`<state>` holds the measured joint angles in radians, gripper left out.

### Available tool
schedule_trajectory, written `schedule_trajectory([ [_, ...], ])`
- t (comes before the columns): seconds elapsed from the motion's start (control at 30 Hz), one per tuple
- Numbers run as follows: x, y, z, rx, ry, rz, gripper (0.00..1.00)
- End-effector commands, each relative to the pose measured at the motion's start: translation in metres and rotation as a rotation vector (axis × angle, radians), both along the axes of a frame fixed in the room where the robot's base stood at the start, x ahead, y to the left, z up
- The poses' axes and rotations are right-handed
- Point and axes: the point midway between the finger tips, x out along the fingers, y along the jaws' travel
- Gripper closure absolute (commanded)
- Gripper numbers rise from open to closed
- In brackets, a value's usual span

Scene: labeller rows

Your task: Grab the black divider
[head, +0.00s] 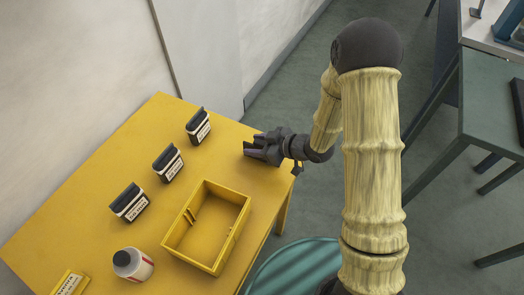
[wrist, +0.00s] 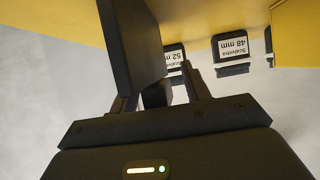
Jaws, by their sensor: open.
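Three black pieces with white labels stand in a row on the yellow table: a far one (head: 198,126), a middle one (head: 168,163) and a near one (head: 129,203). I cannot tell which, if any, is the black divider. My gripper (head: 249,152) is open, over the table's right edge, to the right of the far piece and apart from it. In the wrist view, a dark slab (wrist: 132,45) fills the upper left; I cannot tell whether it is a finger or another thing.
A yellow open box (head: 239,228) with a small insert stands at the table's front right. The yellow table (head: 90,160) is bare at the left.

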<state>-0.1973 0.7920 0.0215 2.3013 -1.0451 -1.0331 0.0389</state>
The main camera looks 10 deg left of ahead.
Motion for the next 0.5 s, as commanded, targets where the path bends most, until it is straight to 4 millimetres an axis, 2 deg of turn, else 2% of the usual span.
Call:
schedule_trajectory([
  [0.07, 0.0, -0.0002, 0.0001, 0.0, 0.0, 0.0, 0.55],
  [0.3, 0.0004, -0.001, 0.0001, 0.0, 0.0, -0.002, 1.0],
  [0.5, 0.0006, -0.0015, 0.0002, 0.0, -0.001, -0.003, 1.0],
])
